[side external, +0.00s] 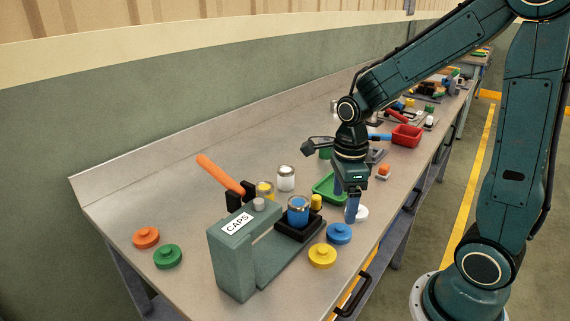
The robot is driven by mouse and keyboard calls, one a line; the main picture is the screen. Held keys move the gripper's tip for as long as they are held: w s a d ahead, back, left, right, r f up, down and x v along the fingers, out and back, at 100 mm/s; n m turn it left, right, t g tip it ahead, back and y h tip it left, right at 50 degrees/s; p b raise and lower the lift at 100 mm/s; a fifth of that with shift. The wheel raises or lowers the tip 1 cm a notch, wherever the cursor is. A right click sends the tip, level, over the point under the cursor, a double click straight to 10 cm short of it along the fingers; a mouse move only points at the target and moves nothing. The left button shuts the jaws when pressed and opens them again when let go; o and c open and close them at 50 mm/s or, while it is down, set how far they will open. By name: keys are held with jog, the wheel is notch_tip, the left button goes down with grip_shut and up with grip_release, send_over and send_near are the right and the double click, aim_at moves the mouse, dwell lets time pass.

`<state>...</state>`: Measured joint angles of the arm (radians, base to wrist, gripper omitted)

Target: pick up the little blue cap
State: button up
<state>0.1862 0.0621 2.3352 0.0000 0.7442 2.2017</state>
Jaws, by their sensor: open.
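The little blue cap (339,233), a flat round disc with a small knob on top, lies on the bench near its front edge. It is right of the yellow cap (322,255) and in front of the white cap (361,213).
A green press marked CAPS (243,250) with an orange lever (220,174) stands to the left. A blue tin (298,214) sits on its black holder. A green tray (325,189) is behind my gripper. Orange (146,237) and green (167,257) caps lie at the left.

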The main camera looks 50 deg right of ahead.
aim_at(340, 227)
jog(key=shift+f, duration=1.45)
jog(key=shift+f, duration=2.55)
jog(key=c, duration=1)
